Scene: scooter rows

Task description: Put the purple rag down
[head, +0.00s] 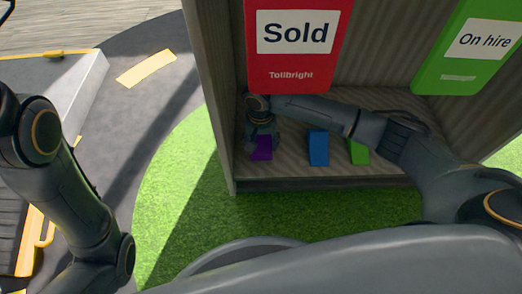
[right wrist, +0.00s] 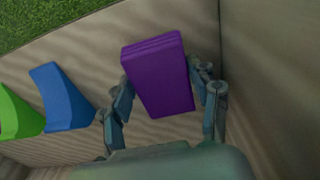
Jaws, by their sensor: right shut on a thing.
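The purple rag (head: 262,154) is a folded, block-like piece at the left end of the wooden shelf (head: 290,172). In the right wrist view the purple rag (right wrist: 160,78) sits between the two fingers of my right gripper (right wrist: 167,95), which is shut on it. In the head view my right gripper (head: 260,138) reaches down over the rag from above and partly hides it. The rag is at or very close to the shelf surface; I cannot tell whether it touches. My left gripper is out of view; only its arm shows at the left.
A blue folded rag (head: 318,148) and a green one (head: 358,152) stand to the right on the same shelf. The shelf's side wall (head: 218,90) is close on the left. A red "Sold" sign (head: 295,75) and a green "On hire" sign (head: 465,70) hang above.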

